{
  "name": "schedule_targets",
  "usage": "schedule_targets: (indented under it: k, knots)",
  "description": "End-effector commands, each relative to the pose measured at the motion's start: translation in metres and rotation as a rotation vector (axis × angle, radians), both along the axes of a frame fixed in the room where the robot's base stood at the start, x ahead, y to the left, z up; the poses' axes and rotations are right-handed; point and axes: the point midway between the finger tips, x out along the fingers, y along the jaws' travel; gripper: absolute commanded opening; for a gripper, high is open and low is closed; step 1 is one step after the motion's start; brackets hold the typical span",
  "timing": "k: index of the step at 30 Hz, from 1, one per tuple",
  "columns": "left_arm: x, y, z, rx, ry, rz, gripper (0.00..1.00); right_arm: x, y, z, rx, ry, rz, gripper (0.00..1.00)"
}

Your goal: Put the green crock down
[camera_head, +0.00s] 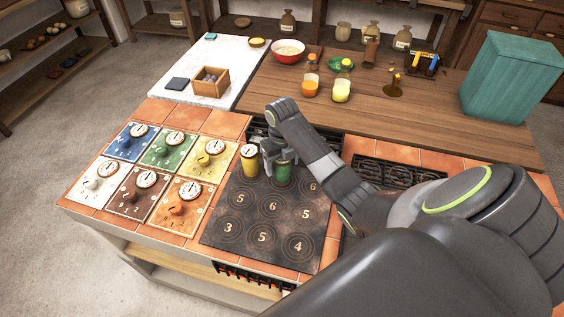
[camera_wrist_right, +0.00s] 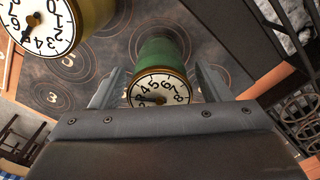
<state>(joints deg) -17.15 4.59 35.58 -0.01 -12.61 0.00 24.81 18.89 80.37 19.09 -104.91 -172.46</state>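The green crock (camera_head: 284,174) stands upright at the back of the dark numbered plate (camera_head: 262,226). In the right wrist view the green crock (camera_wrist_right: 163,58) shows its white dial, between the two fingers of my right gripper (camera_wrist_right: 160,88). A gap shows on each side, so the fingers are open and apart from it. In the head view my right gripper (camera_head: 277,156) reaches in at the crock from behind and partly hides it. My left gripper is not in view.
A yellow crock (camera_head: 250,160) stands close by on the left; it also shows in the right wrist view (camera_wrist_right: 92,14). Colored dial tiles (camera_head: 160,178) lie left of the plate. Dark grates (camera_head: 395,172) are to the right. The plate's front is clear.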

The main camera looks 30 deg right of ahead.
Motion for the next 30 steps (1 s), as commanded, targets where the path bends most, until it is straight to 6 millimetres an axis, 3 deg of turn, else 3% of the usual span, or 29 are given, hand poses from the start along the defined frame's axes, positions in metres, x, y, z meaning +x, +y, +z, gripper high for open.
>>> schedule_targets:
  k: [9, 16, 18, 20, 30]
  knots:
    - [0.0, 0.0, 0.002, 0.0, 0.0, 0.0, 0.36, 0.001, 0.0, 0.008, -0.001, -0.004, 0.0, 0.7]
    - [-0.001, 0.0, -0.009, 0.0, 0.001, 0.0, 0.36, 0.002, -0.001, 0.054, -0.004, -0.008, 0.002, 0.7]
    - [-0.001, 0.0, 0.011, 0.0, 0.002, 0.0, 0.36, 0.001, 0.0, 0.075, -0.001, -0.003, 0.0, 0.7]
    - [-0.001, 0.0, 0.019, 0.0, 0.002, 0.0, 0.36, 0.0, 0.0, 0.086, -0.001, -0.001, 0.0, 0.7]
    - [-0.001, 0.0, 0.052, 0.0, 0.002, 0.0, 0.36, 0.0, 0.0, 0.117, 0.0, 0.001, 0.0, 0.7]
